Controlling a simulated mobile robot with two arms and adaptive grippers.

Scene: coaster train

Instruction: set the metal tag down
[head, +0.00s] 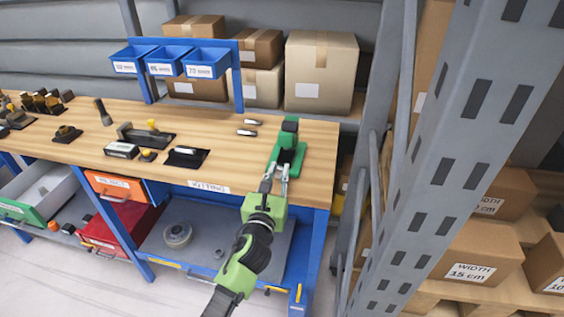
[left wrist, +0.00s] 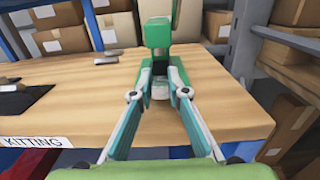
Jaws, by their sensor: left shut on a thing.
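My left gripper (head: 276,172) reaches in over the right end of the wooden workbench (head: 225,175), at the front of a green press-like tool (head: 290,147). In the left wrist view its two fingers (left wrist: 160,84) close in towards each other on a small pale grey piece, the metal tag (left wrist: 158,90), mostly hidden between the tips. The green tool (left wrist: 157,32) stands right behind the fingertips. I cannot tell whether the tag touches the tool's base. My right gripper is not in view.
Two small silver pieces (head: 247,132) lie on the bench left of the green tool. A black mat (head: 187,158) and several hand tools lie further left. Blue bins (head: 205,62) and cardboard boxes (head: 320,70) are behind. A grey rack post (head: 455,130) stands right.

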